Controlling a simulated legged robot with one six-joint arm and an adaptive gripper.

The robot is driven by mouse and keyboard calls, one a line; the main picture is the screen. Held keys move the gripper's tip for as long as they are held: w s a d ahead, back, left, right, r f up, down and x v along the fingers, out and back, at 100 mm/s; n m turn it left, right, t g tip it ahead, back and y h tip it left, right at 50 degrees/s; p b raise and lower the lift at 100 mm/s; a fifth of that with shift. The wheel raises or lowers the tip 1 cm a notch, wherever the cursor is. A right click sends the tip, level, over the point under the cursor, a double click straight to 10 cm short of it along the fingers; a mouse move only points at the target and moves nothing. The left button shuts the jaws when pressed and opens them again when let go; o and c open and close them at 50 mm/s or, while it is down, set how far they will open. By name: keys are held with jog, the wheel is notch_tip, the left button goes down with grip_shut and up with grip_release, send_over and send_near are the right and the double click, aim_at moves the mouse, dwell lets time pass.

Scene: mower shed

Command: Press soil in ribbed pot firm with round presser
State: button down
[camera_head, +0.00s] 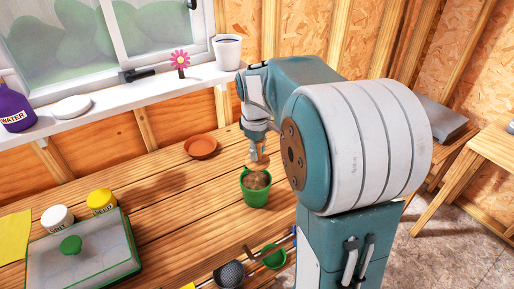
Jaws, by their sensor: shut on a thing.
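The ribbed pot is green (256,197) and stands upright on the wooden bench. Brown soil (257,181) shows inside it, below the rim. My gripper (258,153) points down above the pot and is shut on the round presser (258,164), a small tan wooden piece. The presser is just over the pot's back part. I cannot tell whether it touches the soil. My arm fills the picture right of the pot and partly hides the gripper.
A terracotta saucer (201,146) lies behind left of the pot. A second green pot (273,256) and a dark round thing (231,273) sit at the front. A clear-lidded box (84,262), a white jar (57,218) and a yellow jar (101,201) stand left. Bench between is clear.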

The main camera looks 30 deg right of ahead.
aim_at(256, 166)
jog(key=shift+a+f, duration=0.3)
jog(key=shift+f, duration=0.45)
jog(key=shift+a+f, duration=0.3)
jog(key=shift+f, duration=0.45)
jog(key=shift+d+f, duration=0.15)
jog(key=shift+f, duration=0.55)
jog(key=shift+d+f, duration=0.15)
jog(key=shift+f, duration=0.55)
jog(key=shift+a+f, duration=0.1)
jog(key=shift+f, duration=0.45)
jog(key=shift+f, duration=0.7)
dwell(0.8)
jog(key=shift+s+f, duration=0.15)
jog(key=shift+f, duration=0.05)
dwell(1.7)
jog(key=shift+r, duration=4)
